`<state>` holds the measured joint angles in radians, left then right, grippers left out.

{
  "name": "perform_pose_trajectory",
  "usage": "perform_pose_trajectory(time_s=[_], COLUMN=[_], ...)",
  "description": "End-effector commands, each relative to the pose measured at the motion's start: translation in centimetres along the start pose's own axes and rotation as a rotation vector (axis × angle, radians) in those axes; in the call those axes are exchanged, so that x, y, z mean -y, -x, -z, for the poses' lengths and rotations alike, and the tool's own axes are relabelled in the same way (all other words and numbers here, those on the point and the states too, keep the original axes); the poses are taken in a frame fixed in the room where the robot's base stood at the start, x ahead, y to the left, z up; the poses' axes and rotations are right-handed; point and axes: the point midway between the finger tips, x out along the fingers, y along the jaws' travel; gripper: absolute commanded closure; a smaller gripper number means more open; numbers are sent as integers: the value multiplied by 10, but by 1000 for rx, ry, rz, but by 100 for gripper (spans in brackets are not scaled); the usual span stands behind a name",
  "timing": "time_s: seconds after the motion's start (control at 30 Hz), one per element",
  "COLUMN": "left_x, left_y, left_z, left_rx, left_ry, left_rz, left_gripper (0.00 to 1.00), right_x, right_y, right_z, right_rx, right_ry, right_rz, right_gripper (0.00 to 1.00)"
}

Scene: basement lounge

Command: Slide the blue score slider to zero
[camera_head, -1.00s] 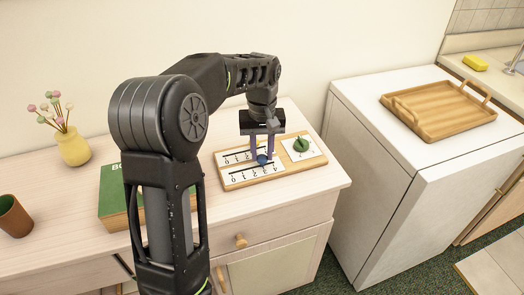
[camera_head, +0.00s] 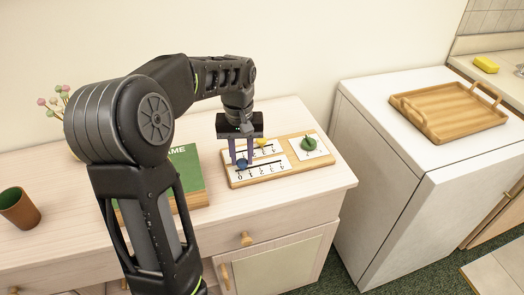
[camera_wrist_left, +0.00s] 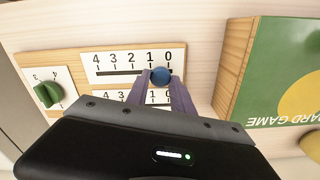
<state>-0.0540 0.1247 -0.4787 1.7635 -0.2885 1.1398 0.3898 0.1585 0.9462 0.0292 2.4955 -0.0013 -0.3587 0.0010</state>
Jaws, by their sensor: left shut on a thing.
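The wooden score board (camera_head: 290,176) lies on the cabinet top with two white number scales. The blue score slider (camera_head: 242,163) is at the low end of the front scale, near the 0 mark. In the left wrist view the blue slider (camera_wrist_left: 160,76) appears between the 1 and 0 labels, closer to 0. My left gripper (camera_head: 241,162) points down with its fingers shut on the blue knob. A yellow slider (camera_head: 262,143) sits on the back scale, partly hidden by the gripper. My right gripper is not in view.
A green dial (camera_head: 309,143) is at the board's right end; it also shows in the left wrist view (camera_wrist_left: 48,94). A green board game box (camera_head: 186,170) lies left of the board. A brown cup (camera_head: 18,208) stands at far left. A wooden tray (camera_head: 455,119) rests on the white appliance (camera_head: 363,88).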

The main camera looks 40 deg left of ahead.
Motion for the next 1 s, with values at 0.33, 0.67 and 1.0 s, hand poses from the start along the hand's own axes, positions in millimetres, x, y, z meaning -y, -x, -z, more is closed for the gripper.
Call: perform_pose_trajectory(time_s=[0.33, 0.67, 1.0], left_x=[20, 19, 18], left_y=[0, 0, 3], left_z=[-5, -5, -5], left_rx=[-2, -1, -2], left_ry=[1, 2, 0], left_rz=[2, 2, 0], left_gripper=[100, 52, 50], right_x=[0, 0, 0], right_y=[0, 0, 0], right_z=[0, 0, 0], right_rx=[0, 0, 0], right_ry=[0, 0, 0], right_rz=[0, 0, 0], right_gripper=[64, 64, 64])
